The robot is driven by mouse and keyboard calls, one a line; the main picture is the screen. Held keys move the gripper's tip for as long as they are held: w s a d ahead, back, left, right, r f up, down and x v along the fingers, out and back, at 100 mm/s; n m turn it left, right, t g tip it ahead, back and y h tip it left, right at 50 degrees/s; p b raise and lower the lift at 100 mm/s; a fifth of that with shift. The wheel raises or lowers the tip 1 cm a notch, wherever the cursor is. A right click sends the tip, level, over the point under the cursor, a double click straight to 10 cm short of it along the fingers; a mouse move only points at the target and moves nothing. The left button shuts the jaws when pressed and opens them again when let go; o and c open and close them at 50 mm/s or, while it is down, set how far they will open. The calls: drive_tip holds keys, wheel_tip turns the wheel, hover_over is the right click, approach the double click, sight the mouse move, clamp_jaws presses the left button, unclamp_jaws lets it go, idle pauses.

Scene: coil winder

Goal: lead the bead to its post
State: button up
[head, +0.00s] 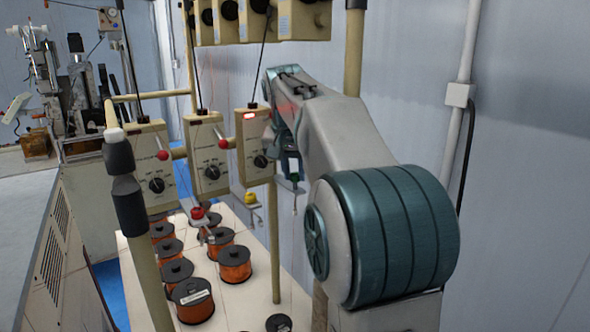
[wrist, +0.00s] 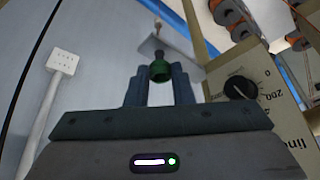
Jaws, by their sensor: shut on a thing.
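My gripper (wrist: 160,82) is shut on a green bead (wrist: 159,70), which shows between its two dark fingertips in the wrist view. A small pale bracket with a thin pin (wrist: 155,40) is just beyond the bead; I cannot tell whether they touch. In the head view my gripper (head: 291,166) hangs down to the right of the rightmost dial box, and the bead cannot be made out there. A yellow bead (head: 250,197) and a red bead (head: 198,213) sit at small metal brackets further left.
Several cream dial boxes (head: 212,158) hang in a row, with thin black rods above them. A pale upright pole (head: 274,240) stands close to my gripper. Copper wire spools (head: 235,264) cover the table below. The wall (head: 540,180) is on the right.

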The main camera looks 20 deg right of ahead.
drive_tip(key=shift+f+b, duration=0.7)
drive_tip(key=shift+f, duration=0.3)
drive_tip(key=o, duration=1)
drive_tip(key=shift+v, duration=3.85)
